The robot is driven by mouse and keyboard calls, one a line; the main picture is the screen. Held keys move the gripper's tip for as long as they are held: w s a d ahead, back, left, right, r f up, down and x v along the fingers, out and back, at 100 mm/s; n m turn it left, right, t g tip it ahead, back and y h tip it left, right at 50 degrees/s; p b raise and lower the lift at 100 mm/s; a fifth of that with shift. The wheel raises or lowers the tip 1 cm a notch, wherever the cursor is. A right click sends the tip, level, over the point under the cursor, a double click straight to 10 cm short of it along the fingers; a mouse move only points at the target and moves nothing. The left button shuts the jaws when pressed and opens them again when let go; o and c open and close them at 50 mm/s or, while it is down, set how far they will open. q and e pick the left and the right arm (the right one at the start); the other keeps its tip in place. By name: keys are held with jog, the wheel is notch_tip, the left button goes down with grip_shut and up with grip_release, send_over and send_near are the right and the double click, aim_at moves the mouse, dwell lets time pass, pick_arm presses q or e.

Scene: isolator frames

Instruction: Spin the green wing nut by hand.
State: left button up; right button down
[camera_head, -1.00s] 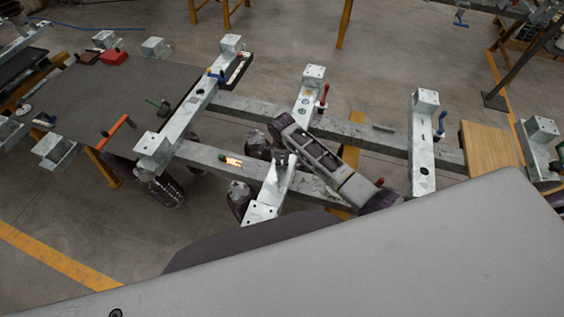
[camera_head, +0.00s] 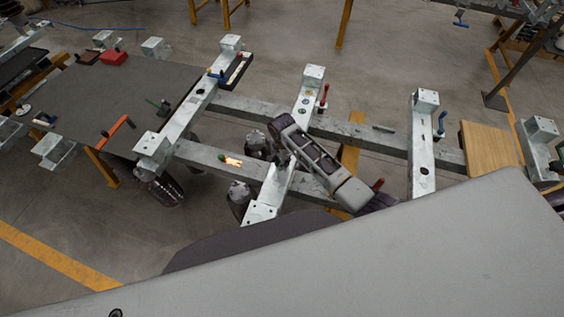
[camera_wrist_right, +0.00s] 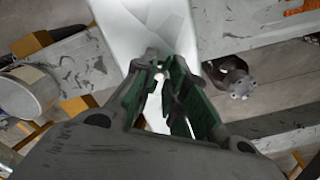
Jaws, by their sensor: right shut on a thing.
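My right gripper (camera_head: 282,158) reaches down to the near end of the middle white cross bar (camera_head: 265,205). In the right wrist view the right gripper (camera_wrist_right: 163,82) is closed, its fingertips nearly together, over the pale cross bar. My left gripper is not in view.
Two long grey rails (camera_head: 235,165) run under the cross bars. A red handle (camera_head: 323,95) stands at the far end of the middle bar. A grey mat (camera_head: 120,85) with tools lies left; a wooden board (camera_head: 488,150) lies right. A large grey surface fills the foreground.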

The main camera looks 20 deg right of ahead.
jog(key=n, duration=1)
jog(key=shift+n, duration=0.3)
jog(key=n, duration=0.4)
jog(key=shift+n, duration=0.4)
jog(key=n, duration=3)
jog(key=n+b, duration=0.1)
jog(key=n, duration=0.3)
jog(key=n+b, duration=0.1)
jog(key=n, duration=0.3)
jog(key=shift+f+n, duration=0.1)
jog(key=shift+n, duration=0.5)
